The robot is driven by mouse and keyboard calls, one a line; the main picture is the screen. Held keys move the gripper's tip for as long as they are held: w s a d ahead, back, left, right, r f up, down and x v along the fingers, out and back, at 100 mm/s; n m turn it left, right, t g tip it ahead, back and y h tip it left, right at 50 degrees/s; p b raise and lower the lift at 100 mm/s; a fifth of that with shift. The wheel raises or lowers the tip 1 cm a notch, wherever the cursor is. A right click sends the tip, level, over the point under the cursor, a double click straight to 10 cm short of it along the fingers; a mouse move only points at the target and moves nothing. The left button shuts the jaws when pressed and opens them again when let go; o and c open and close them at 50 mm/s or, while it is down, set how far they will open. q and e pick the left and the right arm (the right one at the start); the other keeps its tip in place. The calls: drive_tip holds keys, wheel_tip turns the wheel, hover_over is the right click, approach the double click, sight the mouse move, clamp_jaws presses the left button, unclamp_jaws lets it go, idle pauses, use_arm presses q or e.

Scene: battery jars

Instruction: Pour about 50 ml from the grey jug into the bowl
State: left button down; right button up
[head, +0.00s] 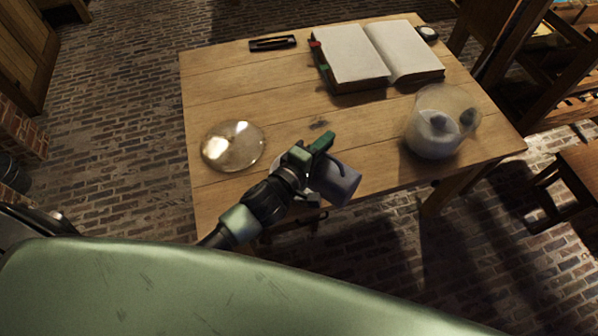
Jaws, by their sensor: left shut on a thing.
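My left gripper (318,148) reaches in from the lower left and is shut on a grey jug (338,181) near the table's front edge. The jug is a plain, bluish-grey cylinder; it looks tilted in this view, and the gripper covers part of it. Its contents cannot be seen. A clear, round glass bowl (233,146) sits on the left part of the table, to the left of the gripper and apart from the jug. I cannot make out any liquid in it. My right gripper is not in view.
The wooden table (225,92) also bears a clear glass jug (437,135) with whitish contents at right, an open book (352,55) at the back, a dark narrow case (272,43) and a small dark round item (427,33). Bare wood lies between bowl and book.

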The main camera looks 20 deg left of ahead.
sight(347, 168)
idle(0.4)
use_arm(q)
drive_tip(key=d+m+b, duration=0.1)
drive_tip(key=s+d+m+b, duration=0.1)
drive_tip(key=d, duration=0.1)
drive_tip(key=d+y+b, duration=0.1)
drive_tip(key=shift+s+d+m+b, duration=0.25)
drive_tip(key=shift+s+m+b, duration=0.05)
drive_tip(key=shift+m+b, duration=0.1)
drive_tip(key=shift+d, duration=0.2)
drive_tip(key=shift+d+f+b, duration=0.2)
drive_tip(key=shift+f+b, duration=0.1)
drive_tip(key=shift+b, duration=0.25)
drive_tip(key=shift+s+d+r+m+p, duration=0.1)
drive_tip(key=shift+r+m+p, duration=0.3)
drive_tip(key=shift+p, duration=0.1)
drive_tip(key=shift+s+d+m+t, duration=0.2)
drive_tip(key=shift+d+m+t, duration=0.1)
drive_tip(key=shift+d+m, duration=0.2)
